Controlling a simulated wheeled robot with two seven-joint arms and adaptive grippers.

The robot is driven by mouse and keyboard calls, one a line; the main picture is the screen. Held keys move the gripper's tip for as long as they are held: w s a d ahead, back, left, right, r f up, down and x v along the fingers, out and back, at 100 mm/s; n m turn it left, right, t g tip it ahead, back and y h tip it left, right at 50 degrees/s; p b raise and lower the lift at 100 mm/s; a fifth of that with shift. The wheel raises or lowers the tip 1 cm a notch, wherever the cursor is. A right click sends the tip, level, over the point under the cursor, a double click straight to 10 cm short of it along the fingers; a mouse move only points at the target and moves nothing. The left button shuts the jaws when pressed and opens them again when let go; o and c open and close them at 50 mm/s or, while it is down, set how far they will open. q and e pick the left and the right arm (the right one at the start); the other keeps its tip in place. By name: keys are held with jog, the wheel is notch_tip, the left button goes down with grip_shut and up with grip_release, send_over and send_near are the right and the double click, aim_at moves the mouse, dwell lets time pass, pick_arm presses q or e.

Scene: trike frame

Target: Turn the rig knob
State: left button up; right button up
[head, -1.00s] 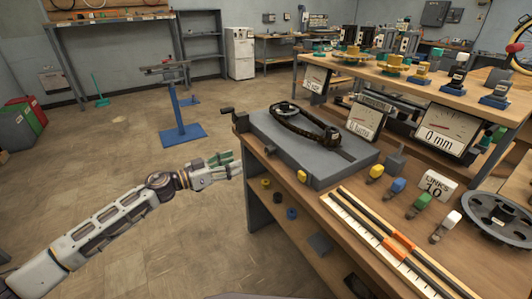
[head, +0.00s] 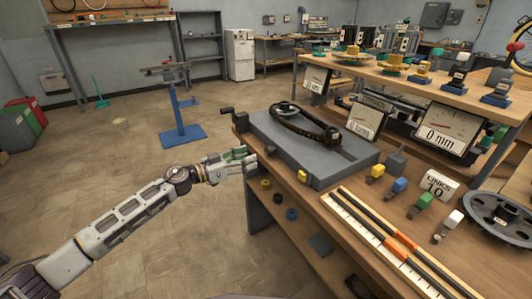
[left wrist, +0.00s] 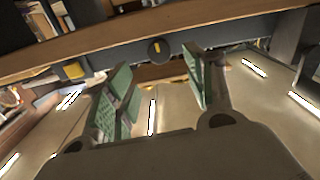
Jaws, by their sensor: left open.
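A round black knob (left wrist: 158,49) with a yellow mark shows in the left wrist view, on a dark strip along the wooden bench edge. It appears between the tips of my left gripper (left wrist: 157,70), whose green-padded fingers are apart and empty. The knob is beyond the fingertips; contact is not visible. In the head view my left gripper (head: 247,160) is at the bench's left end, below the grey rig block (head: 335,163) with its dark chain (head: 300,124). My right gripper is not in view.
A black crank handle (head: 228,112) juts from the rig's left. Open floor (head: 120,190) lies left of the bench.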

aim_at(267, 151)
pick_arm(q)
jog(key=b+x, duration=0.1)
jog(key=x, duration=0.5)
jog(key=shift+b+x, duration=0.35)
jog(key=shift+x, duration=0.4)
jog(key=shift+w+d, duration=0.3)
jog(key=shift+d, duration=0.05)
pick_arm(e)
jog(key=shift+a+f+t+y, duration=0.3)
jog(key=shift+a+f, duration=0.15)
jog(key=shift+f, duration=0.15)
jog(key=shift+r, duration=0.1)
pick_arm(q)
jog(key=shift+c, duration=0.8)
jog(key=c, duration=0.8)
jog(key=shift+c, duration=0.2)
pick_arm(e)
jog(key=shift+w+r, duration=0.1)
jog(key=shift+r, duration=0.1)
